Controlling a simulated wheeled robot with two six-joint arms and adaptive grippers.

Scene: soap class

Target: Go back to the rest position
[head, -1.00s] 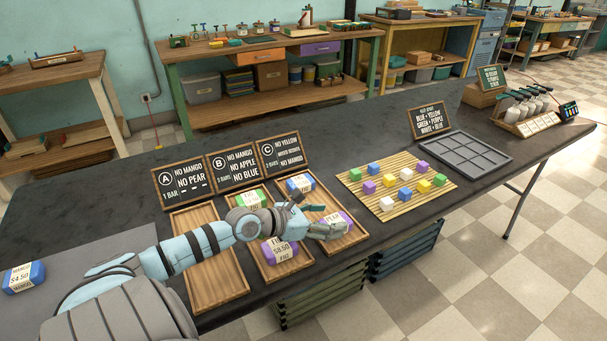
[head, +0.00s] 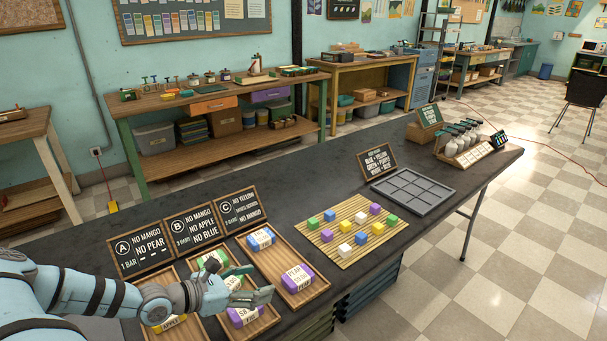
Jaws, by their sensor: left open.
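My left gripper (head: 256,283) is open and empty. It is above tray B, with its fingers pointing right towards tray C (head: 322,290). Tray C holds a blue-and-white bar (head: 261,239) and a purple bar labelled pear (head: 298,277). Tray B (head: 274,323) holds a green bar (head: 212,259) at the back and a purple bar (head: 243,316) at the front; my gripper partly covers its middle. My right gripper is out of view.
Signs A (head: 142,247), B (head: 194,224) and C (head: 240,207) stand behind the trays. A bamboo mat (head: 345,262) with several coloured cubes and a grey compartment tray (head: 413,191) lie to the right. Soap bottles (head: 465,140) stand on a rack at the far right.

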